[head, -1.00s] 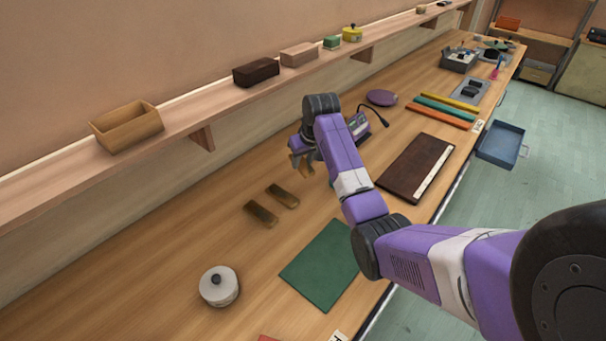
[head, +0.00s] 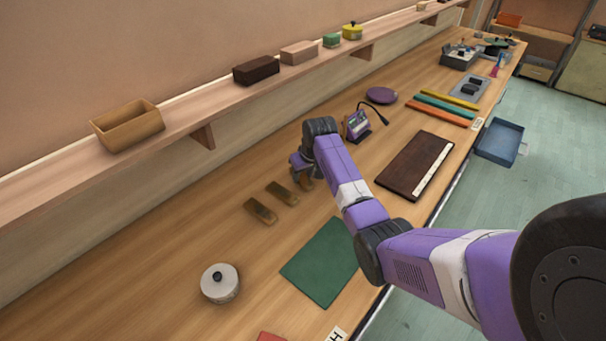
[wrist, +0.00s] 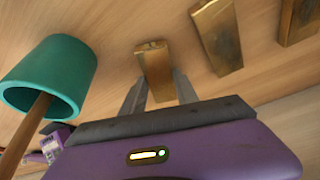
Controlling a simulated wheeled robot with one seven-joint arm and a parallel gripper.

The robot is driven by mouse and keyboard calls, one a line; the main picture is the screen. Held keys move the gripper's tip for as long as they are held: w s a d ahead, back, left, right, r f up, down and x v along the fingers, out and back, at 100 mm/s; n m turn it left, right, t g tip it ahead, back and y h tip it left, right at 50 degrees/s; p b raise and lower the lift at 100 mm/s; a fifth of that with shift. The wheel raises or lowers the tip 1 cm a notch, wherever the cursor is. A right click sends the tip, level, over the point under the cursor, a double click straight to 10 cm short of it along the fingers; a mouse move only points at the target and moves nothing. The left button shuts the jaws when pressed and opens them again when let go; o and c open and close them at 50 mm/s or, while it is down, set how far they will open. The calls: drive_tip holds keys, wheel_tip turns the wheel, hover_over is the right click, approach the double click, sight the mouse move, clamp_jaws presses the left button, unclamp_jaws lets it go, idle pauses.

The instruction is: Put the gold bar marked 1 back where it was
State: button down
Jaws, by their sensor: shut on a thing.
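My gripper (wrist: 157,82) is shut on a gold bar (wrist: 153,60), which sits between the two grey fingers in the wrist view. In the head view my gripper (head: 303,178) is low over the bench, just right of two other gold bars. I cannot tell whether the held bar touches the bench, and I cannot read a mark on it. The two other bars lie side by side on the wood: the nearer one (head: 260,211) and the middle one (head: 283,193). In the wrist view they are at the upper right, the middle one (wrist: 217,36) closest to the held bar.
A teal cup-shaped thing (wrist: 50,72) with a wooden stick is left of my gripper in the wrist view. A purple device (head: 356,124) stands beyond my arm. A green mat (head: 318,266), a dark brown board (head: 414,166) and a lidded pot (head: 220,284) lie around.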

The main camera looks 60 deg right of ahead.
drive_tip(key=c, duration=0.9)
unclamp_jaws()
drive_tip(key=shift+f, duration=0.1)
drive_tip(key=v, duration=1.2)
drive_tip(key=shift+r+b, duration=0.25)
drive_tip(key=shift+b, duration=0.15)
drive_tip(key=shift+w, duration=0.1)
